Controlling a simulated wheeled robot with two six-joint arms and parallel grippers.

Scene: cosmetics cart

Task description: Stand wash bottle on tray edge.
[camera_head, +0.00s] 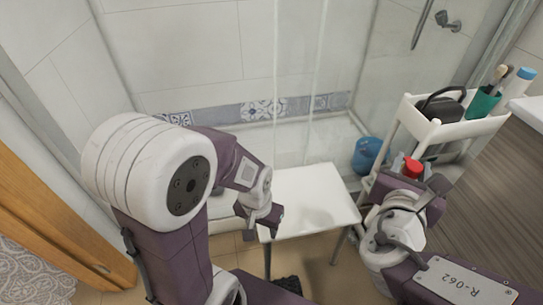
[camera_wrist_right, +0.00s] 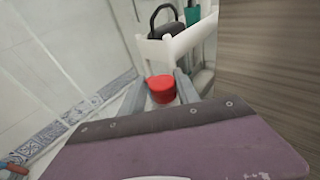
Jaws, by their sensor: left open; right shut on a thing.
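A red-capped thing, which I take to be the wash bottle (camera_head: 411,167), is between the fingers of my right gripper (camera_head: 413,180), in front of the white cart. In the right wrist view, its red top (camera_wrist_right: 161,88) shows between the two grey fingers; the rest is hidden. The cart's upper tray (camera_head: 437,131) is behind and above it, and its white edge (camera_wrist_right: 185,42) shows in the right wrist view. My left gripper (camera_head: 264,215) is open and empty near the white table's left side.
The upper tray holds a black bag (camera_head: 441,107), a green cup (camera_head: 482,103) with brushes, and a white, blue-capped bottle (camera_head: 515,87). A white table (camera_head: 312,197) with a bare top stands in the middle. A blue bucket (camera_head: 366,155) is behind it. A wood-grained panel (camera_head: 490,200) bounds the right.

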